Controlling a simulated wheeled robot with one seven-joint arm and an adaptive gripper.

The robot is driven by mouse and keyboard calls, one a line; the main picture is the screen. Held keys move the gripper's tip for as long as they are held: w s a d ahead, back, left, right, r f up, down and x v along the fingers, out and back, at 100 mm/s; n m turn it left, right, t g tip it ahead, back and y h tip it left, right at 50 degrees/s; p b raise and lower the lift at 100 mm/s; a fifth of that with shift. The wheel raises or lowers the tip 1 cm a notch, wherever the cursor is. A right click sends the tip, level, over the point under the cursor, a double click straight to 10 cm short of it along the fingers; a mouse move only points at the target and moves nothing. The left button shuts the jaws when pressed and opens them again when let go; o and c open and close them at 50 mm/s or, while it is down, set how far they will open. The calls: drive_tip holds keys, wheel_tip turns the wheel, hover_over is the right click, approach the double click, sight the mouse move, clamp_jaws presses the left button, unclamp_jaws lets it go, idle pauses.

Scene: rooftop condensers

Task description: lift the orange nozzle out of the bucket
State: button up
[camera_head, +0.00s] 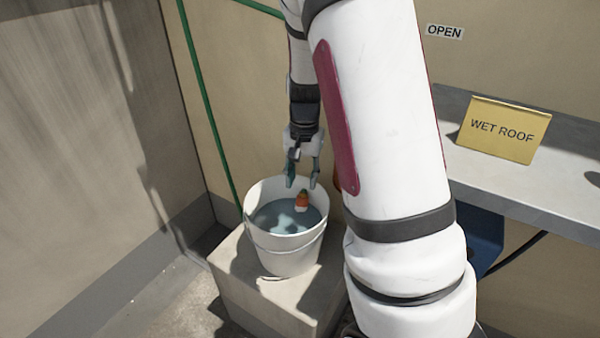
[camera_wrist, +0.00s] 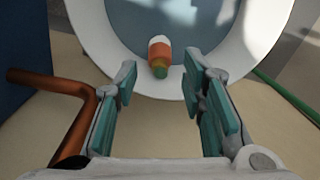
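The orange nozzle (camera_head: 302,201) floats or rests in the water of the white bucket (camera_head: 285,257), near the inner wall. In the wrist view the nozzle (camera_wrist: 160,56) has a white end, an orange middle and a green tip, which points toward my gripper. My gripper (camera_head: 302,184) hangs over the bucket's far rim. It is open and empty, with its teal-padded fingers (camera_wrist: 162,95) apart on either side of the nozzle's line. The nozzle lies beyond the fingertips in the wrist view. The bucket's rim (camera_wrist: 92,38) curves around it there.
The bucket stands on a concrete block (camera_head: 240,283). A copper-coloured pipe (camera_wrist: 78,118) is left of the fingers in the wrist view. A green pipe (camera_head: 207,105) runs down the wall. A grey shelf (camera_head: 535,190) with a yellow "WET ROOF" sign (camera_head: 498,130) is at right.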

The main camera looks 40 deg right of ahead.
sight(301, 202)
wheel_tip(301, 202, down, 11)
drive_tip(key=b, duration=0.4)
drive_tip(key=shift+w+a+r, duration=0.1)
clamp_jaws()
wheel_tip(301, 202, up, 20)
drive_tip(key=p, duration=1.6)
idle(0.6)
